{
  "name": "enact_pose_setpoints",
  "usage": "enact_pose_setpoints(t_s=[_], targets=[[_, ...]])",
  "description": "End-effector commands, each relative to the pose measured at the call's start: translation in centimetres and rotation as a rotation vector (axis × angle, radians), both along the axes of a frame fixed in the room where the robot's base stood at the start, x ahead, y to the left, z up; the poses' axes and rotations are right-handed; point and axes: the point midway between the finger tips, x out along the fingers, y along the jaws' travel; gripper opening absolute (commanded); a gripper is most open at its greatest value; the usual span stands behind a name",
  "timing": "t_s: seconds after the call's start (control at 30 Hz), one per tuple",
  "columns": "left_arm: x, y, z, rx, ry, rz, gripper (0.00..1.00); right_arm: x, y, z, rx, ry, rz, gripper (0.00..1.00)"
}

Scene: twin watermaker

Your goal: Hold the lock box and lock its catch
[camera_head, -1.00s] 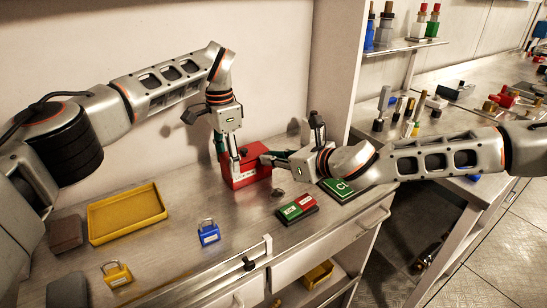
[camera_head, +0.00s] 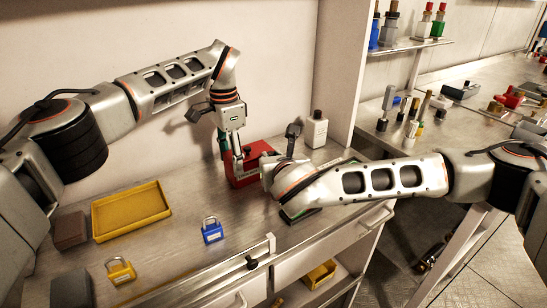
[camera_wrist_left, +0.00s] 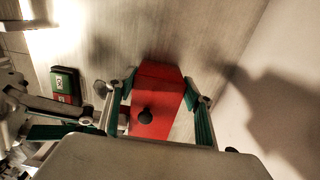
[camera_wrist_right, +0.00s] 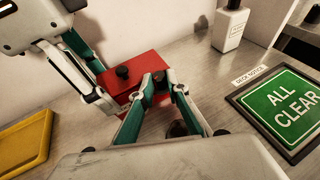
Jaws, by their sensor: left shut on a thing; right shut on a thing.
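The red lock box (camera_head: 246,181) stands on the metal bench, with a black knob on top, seen in the left wrist view (camera_wrist_left: 158,90). My left gripper (camera_head: 230,158) reaches down from above and is shut across the box, one finger on each side. My right gripper (camera_wrist_right: 154,80) comes from the front right. Its fingertips are close together at the box's near face, shut on what seems to be the catch. The fingers hide the catch, so its position cannot be told. In the head view my right wrist covers the box's right end.
A yellow tray (camera_head: 130,211), a blue padlock (camera_head: 212,231) and a yellow padlock (camera_head: 120,271) lie left and in front. A white bottle (camera_head: 316,130) stands behind. The green "ALL CLEAR" sign (camera_wrist_right: 284,104) lies to the right. A red-and-green block (camera_wrist_left: 66,90) is nearby.

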Motion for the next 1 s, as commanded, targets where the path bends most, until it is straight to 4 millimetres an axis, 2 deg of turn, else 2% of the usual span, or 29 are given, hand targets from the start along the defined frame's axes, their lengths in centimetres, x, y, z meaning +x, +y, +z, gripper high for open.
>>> enact_pose_setpoints(t_s=[0.57, 0.6, 0.63, 1.0], targets=[[-0.14, -0.16, -0.03, -0.003, 0.004, -0.003, 0.19, 0.02, -0.08, 0.0, -0.002, 0.0, -0.038, 0.0], [-0.14, -0.16, -0.04, -0.003, 0.004, -0.003, 0.19, 0.02, -0.08, 0.0, -0.003, 0.0, -0.038, 0.18], [-0.14, -0.16, -0.04, -0.003, 0.004, -0.003, 0.19, 0.02, -0.08, 0.0, -0.003, 0.0, -0.038, 0.22], [-0.12, -0.15, -0.04, -0.002, 0.003, -0.002, 0.19, -0.54, -0.07, 0.2, -0.002, 0.0, -0.037, 0.22]])
